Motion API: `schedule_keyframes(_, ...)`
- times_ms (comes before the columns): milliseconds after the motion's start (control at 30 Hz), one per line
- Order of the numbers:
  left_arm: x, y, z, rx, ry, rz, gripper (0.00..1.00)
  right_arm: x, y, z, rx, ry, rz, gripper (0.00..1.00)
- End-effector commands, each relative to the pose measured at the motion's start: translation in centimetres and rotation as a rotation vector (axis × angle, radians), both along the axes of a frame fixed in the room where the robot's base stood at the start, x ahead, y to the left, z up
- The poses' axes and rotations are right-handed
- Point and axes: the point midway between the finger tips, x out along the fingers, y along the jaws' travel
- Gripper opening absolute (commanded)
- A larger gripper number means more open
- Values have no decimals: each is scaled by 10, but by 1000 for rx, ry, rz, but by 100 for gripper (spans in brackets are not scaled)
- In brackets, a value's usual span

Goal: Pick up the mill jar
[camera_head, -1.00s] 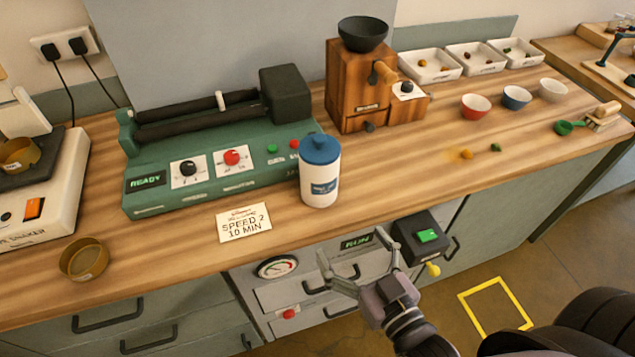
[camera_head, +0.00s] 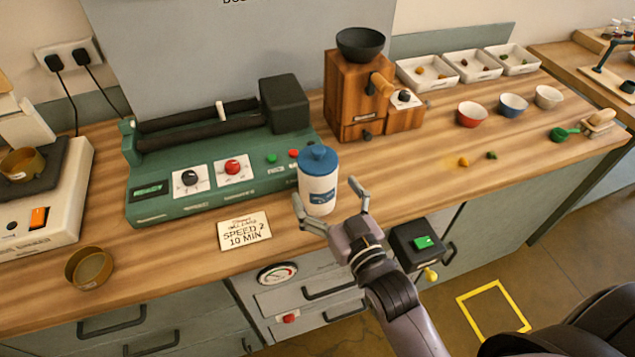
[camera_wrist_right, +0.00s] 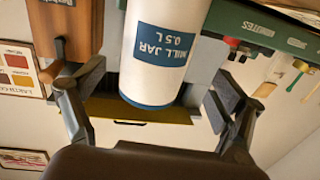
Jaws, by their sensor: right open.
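The mill jar (camera_head: 318,192) is a white cylinder with a blue lid and a blue label, standing upright on the wooden counter in front of the green roller machine (camera_head: 225,180). In the right wrist view the jar (camera_wrist_right: 165,50) appears upside down, its label reading "MILL JAR 0.5 L". My right gripper (camera_head: 328,203) is open, with one finger on each side of the jar's lower part in the head view. In the right wrist view the jar shows between the two fingers (camera_wrist_right: 155,108), with gaps visible beside it. My left gripper is not in view.
A card (camera_head: 244,230) reading "SPEED 2 10 MIN" lies left of the jar. A wooden grinder (camera_head: 352,100) stands behind right. A round brass-coloured dish (camera_head: 88,268) sits at left. Bowls (camera_head: 472,114) stand farther right.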

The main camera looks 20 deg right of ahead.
Motion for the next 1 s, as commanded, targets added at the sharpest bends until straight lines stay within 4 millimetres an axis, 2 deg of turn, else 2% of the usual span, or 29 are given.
schedule_keyframes(167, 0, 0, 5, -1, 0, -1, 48, 12, 0, 0, -1, -1, 0, 90)
schedule_keyframes(400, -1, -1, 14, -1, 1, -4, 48, 47, 1, -4, 1, -2, 0, 90)
schedule_keyframes(500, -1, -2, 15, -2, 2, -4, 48, 54, 2, -5, 1, -1, 0, 90)
schedule_keyframes(733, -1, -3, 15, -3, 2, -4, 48, 55, 2, -7, 1, 0, 0, 90)
schedule_keyframes(1000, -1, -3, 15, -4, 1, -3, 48, 55, 2, -6, 0, 0, 0, 72)
